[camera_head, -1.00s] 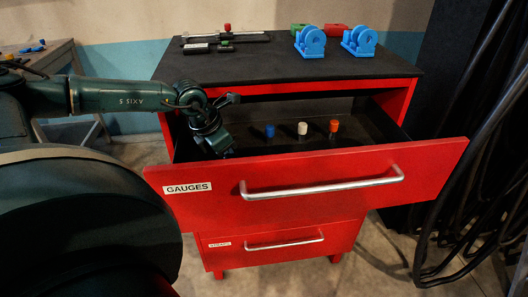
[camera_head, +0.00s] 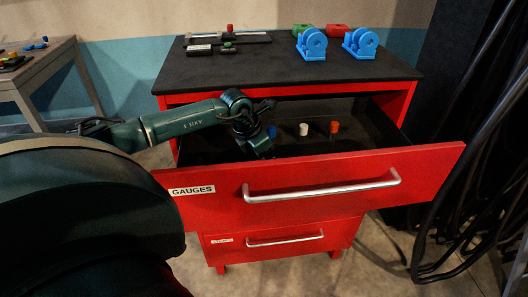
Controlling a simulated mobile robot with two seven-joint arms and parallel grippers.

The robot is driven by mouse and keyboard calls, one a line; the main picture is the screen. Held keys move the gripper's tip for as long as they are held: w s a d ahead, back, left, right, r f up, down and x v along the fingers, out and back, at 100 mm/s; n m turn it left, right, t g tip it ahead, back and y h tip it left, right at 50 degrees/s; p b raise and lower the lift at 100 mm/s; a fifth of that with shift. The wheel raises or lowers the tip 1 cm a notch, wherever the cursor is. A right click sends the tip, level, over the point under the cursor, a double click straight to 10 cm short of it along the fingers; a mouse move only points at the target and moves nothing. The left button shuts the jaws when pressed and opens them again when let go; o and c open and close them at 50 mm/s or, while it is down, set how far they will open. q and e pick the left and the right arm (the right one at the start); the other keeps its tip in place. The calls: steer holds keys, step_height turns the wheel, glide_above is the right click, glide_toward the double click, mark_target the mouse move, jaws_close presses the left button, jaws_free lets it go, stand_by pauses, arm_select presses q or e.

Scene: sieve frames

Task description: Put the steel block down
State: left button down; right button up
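My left arm comes in from the left and reaches over the open top drawer (camera_head: 425,165), labelled GAUGES. My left gripper (camera_head: 263,152) points down into the drawer's left-middle part, close to a blue-topped peg (camera_head: 272,131). Its fingertips are dark and partly hidden behind the drawer front, so I cannot tell whether they are open or hold anything. I cannot make out a steel block at the gripper. My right gripper is not in view.
A white peg (camera_head: 303,129) and a red-orange peg (camera_head: 334,127) stand in the drawer. The black cabinet top (camera_head: 250,72) carries gauge-like tools (camera_head: 228,42) and two blue stands (camera_head: 312,44). Black cables (camera_head: 480,150) hang at right. A side table (camera_head: 45,72) stands left.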

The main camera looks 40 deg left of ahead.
arm_select(q)
steer(key=c, duration=1.5)
jaws_free()
steer(key=shift+f, duration=0.15)
steer(key=shift+c, duration=0.2)
steer(key=shift+o, duration=0.9)
steer(key=shift+a+r, duration=0.1)
steer(key=shift+r, duration=0.2)
steer(key=b+v, duration=0.1)
steer(key=v, duration=1)
steer(key=shift+s+r, duration=0.25)
steer(key=shift+r, duration=0.05)
